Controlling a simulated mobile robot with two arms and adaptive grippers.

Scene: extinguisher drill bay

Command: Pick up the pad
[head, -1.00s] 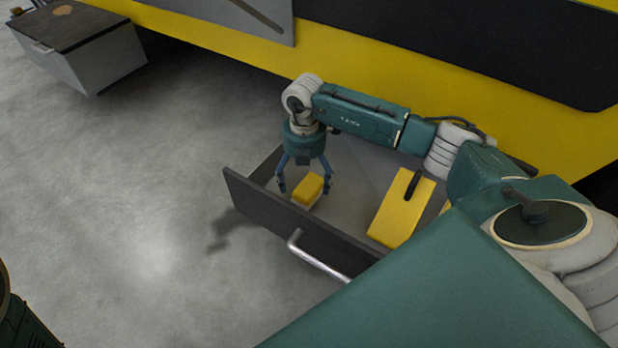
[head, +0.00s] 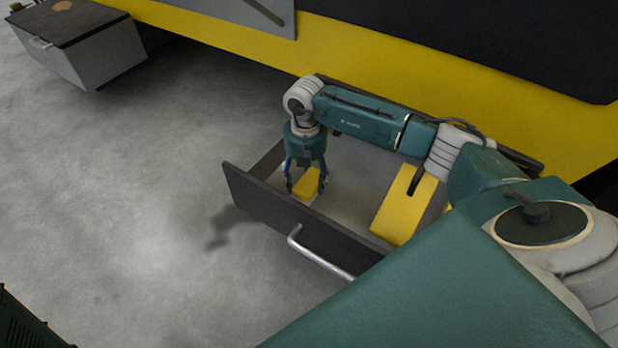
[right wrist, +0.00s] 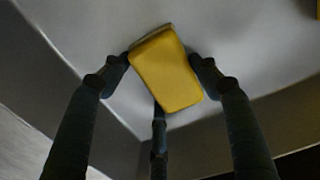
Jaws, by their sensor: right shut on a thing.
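The pad is a small yellow block with a paler underside (head: 306,186), low in the open drawer near its left front corner. My right gripper (head: 307,183) reaches down into the drawer and is shut on the pad, with fingers on either side of it. In the right wrist view the pad (right wrist: 166,70) sits between the fingertips (right wrist: 164,68), slightly turned, over the grey drawer floor. I cannot tell whether it still touches the floor. My left gripper is not in view.
The drawer (head: 268,207) has a dark front and a metal handle (head: 318,256). A larger yellow piece with a black handle (head: 402,208) lies in its right part. A yellow wall panel (head: 400,75) stands behind.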

